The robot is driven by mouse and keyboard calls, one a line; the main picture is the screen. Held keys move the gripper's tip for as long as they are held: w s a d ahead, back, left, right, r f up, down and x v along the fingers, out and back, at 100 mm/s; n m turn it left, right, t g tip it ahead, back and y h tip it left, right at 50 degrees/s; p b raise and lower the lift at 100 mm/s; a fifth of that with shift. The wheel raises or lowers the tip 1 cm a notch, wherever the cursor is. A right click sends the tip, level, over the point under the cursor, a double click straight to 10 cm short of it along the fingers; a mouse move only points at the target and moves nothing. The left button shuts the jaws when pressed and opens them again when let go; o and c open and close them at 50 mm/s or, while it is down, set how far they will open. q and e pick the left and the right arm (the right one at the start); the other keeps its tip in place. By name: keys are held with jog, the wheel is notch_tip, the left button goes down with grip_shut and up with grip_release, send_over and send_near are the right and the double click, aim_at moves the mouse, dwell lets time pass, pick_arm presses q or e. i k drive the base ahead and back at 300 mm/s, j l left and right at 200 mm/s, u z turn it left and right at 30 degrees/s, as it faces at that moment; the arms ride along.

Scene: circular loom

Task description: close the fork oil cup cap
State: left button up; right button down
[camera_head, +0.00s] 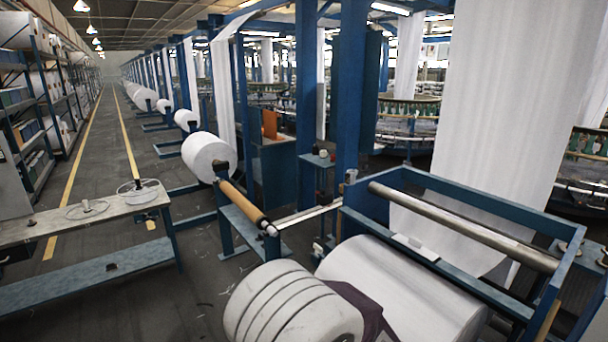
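I cannot make out the fork oil cup or its cap in the head view. Small items sit on a little stand (319,160) beside the blue posts, too small to identify. A small light-coloured fitting (351,176) sits at the left corner of the blue winding frame (470,193); I cannot tell what it is. Neither of my grippers shows in this view.
A large white fabric roll (400,290) lies under the steel roller (460,225). A grooved white rounded body (292,308) stands in front of it. A table (90,222) with flat reels is at left. The aisle (105,130) behind is clear.

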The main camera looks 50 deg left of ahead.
aim_at(364, 169)
jog(key=u, duration=1.2)
jog(key=i+j, duration=0.15)
jog(key=j, duration=0.2)
jog(key=i+j, duration=0.15)
jog(key=j, duration=0.15)
jog(key=i+j+z, duration=0.1)
jog(key=j, duration=0.25)
jog(key=i+j, duration=0.2)
jog(key=j, duration=0.15)
jog(key=i+j, duration=0.15)
jog(key=j, duration=0.2)
jog(key=i+j, duration=0.15)
jog(key=j, duration=0.2)
jog(key=i+j+z, duration=0.1)
jog(key=j, duration=0.25)
jog(key=i+j, duration=0.2)
jog(key=j, duration=0.15)
jog(key=i+j+z, duration=0.15)
jog(key=i+j, duration=0.9)
jog(key=i+l, duration=0.1)
jog(key=i, duration=0.3)
jog(key=i+l+z, duration=0.1)
jog(key=i, duration=0.3)
